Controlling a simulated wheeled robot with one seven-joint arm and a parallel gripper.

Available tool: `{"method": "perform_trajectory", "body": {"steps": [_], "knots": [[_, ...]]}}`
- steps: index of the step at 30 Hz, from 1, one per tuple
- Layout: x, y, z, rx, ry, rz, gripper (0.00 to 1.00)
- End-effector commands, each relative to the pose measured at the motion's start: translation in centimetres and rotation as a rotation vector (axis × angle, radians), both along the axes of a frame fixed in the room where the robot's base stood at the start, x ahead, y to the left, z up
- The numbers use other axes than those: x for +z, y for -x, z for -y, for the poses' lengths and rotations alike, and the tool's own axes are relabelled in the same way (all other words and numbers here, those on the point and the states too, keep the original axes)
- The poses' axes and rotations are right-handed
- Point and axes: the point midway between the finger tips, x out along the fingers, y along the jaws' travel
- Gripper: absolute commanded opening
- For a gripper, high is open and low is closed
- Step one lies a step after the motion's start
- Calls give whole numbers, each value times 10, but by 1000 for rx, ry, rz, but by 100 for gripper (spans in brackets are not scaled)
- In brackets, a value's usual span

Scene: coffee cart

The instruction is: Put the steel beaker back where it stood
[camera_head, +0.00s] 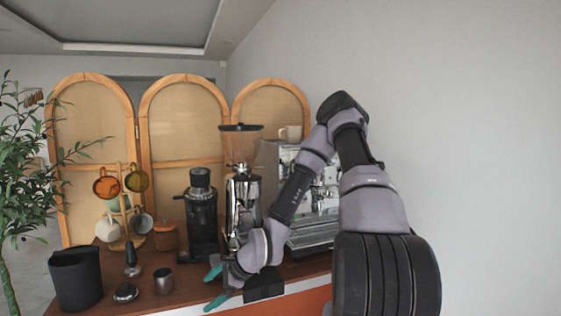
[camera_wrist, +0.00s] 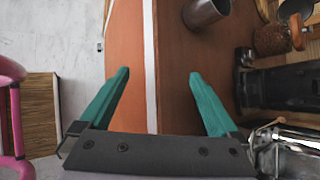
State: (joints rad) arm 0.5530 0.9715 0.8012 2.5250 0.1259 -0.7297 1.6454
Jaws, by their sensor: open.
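The steel beaker (camera_head: 163,280) stands upright on the brown cart top, near its front edge, left of my gripper. It also shows at the top of the wrist view (camera_wrist: 205,12), cut off by the frame edge. My gripper (camera_head: 211,287) is open and empty, with its teal fingers pointing left towards the beaker and a gap between them and it. In the wrist view my gripper (camera_wrist: 160,73) has its fingers wide apart over the cart's front edge, with nothing between them.
A round dark-topped piece (camera_head: 125,292) and a tamper (camera_head: 132,262) stand left of the beaker, beside a black bin (camera_head: 76,278). Behind are a black grinder (camera_head: 202,220), a jar (camera_head: 166,236) and a mug tree (camera_head: 125,215). The espresso machine (camera_head: 315,232) is behind my arm.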

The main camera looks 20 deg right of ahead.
Motion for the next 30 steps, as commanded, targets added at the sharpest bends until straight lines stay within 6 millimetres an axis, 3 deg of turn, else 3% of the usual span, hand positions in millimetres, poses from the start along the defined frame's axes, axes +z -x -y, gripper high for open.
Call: {"method": "perform_trajectory", "body": {"steps": [8, 17, 23, 30], "knots": [[45, -7, 67, 288, 436, 107, 97], [147, 0, 121, 506, 779, 188, 97], [229, 26, 140, 610, 923, 251, 97], [321, 85, 147, 719, 1002, 367, 97]]}}
